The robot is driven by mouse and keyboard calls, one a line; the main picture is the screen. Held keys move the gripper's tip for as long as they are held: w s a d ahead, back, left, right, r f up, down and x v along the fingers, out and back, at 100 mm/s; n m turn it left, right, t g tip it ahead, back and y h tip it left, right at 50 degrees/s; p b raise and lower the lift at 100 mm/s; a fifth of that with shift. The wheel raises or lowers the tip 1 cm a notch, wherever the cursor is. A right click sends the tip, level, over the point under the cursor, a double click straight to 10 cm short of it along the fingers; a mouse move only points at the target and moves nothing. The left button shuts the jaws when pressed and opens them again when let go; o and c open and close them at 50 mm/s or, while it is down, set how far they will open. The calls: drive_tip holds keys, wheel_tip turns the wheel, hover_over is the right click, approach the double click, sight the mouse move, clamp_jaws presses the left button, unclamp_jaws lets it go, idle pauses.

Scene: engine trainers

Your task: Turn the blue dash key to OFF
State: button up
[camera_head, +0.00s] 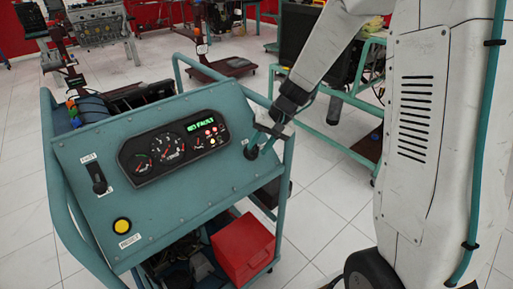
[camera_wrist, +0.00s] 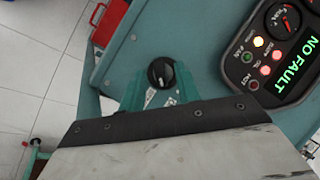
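The dash key shows in the wrist view as a round dark knob (camera_wrist: 161,72) with a pale pointer mark, on the teal panel; no clear blue shows on it. In the head view it is a small dark knob (camera_head: 251,152) at the panel's right end. My gripper (camera_wrist: 160,92) is open, with one teal finger on either side just below the knob in the wrist view. In the head view my gripper (camera_head: 266,136) is close to the knob, and I cannot tell whether it touches. A white label by the knob is partly hidden.
The gauge cluster (camera_head: 172,144) reads "NO FAULT" in green, with several lamps lit. A black lever (camera_head: 97,178) and yellow button (camera_head: 122,226) are on the panel's left. A red box (camera_head: 243,246) sits below. A teal frame rail (camera_head: 288,160) runs close by on the right.

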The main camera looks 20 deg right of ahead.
drive_tip(key=shift+a+f, duration=0.35)
drive_tip(key=shift+f, duration=0.25)
clamp_jaws()
drive_tip(key=shift+n, duration=0.3)
drive_tip(key=n+h, duration=0.2)
drive_tip(key=n, duration=0.1)
drive_tip(key=shift+a+n+h, duration=0.15)
drive_tip(key=shift+n+h, duration=0.15)
drive_tip(key=shift+n, duration=0.1)
drive_tip(key=shift+n+h, duration=1)
drive_tip(key=shift+n, duration=0.4)
